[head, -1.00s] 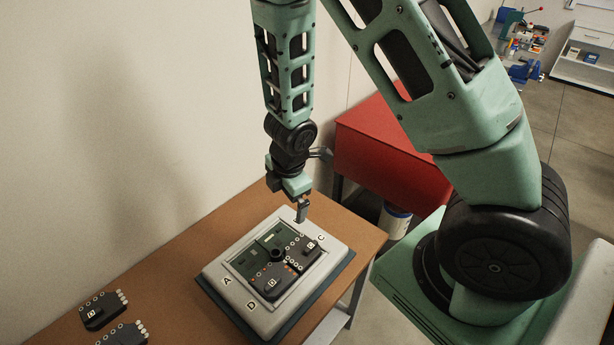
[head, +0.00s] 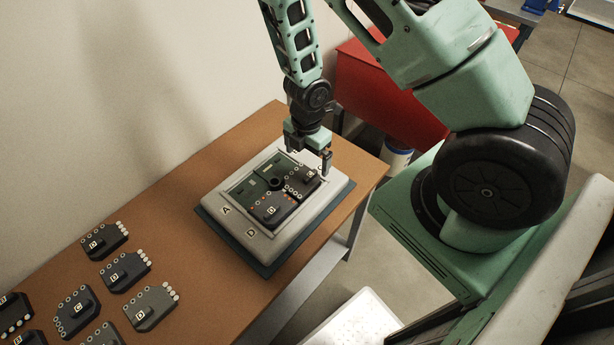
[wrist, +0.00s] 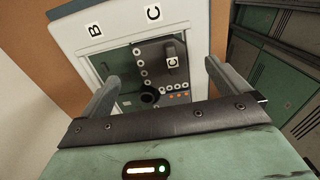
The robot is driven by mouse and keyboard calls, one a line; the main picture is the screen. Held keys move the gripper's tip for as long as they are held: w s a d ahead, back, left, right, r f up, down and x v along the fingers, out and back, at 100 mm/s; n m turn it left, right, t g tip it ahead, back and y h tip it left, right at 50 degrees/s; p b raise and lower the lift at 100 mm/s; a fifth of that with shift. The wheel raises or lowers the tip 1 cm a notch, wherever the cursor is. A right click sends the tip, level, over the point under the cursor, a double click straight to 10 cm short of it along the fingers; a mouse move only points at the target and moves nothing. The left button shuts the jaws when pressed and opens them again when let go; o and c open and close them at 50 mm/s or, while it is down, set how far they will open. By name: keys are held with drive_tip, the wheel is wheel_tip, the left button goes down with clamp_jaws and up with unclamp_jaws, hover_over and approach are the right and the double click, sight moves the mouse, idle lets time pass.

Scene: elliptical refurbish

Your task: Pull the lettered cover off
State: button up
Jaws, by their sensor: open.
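My gripper (head: 308,160) is open above the unit's far right part. In the wrist view its fingers (wrist: 161,72) stand apart on either side of the C cover, with nothing held.
Several loose lettered covers (head: 124,270) lie on the table (head: 200,165) at the lower left. A wall runs along the table's left side. A red cabinet (head: 385,100) stands beyond the table. A white slab (head: 355,318) shows at the bottom. The table between unit and loose covers is clear.

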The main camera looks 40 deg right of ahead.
sight(307, 171)
drive_tip(key=shift+f+b, duration=0.45)
drive_tip(key=shift+f, duration=2.7)
drive_tip(key=c, duration=1.7)
drive_tip(key=shift+c, duration=0.2)
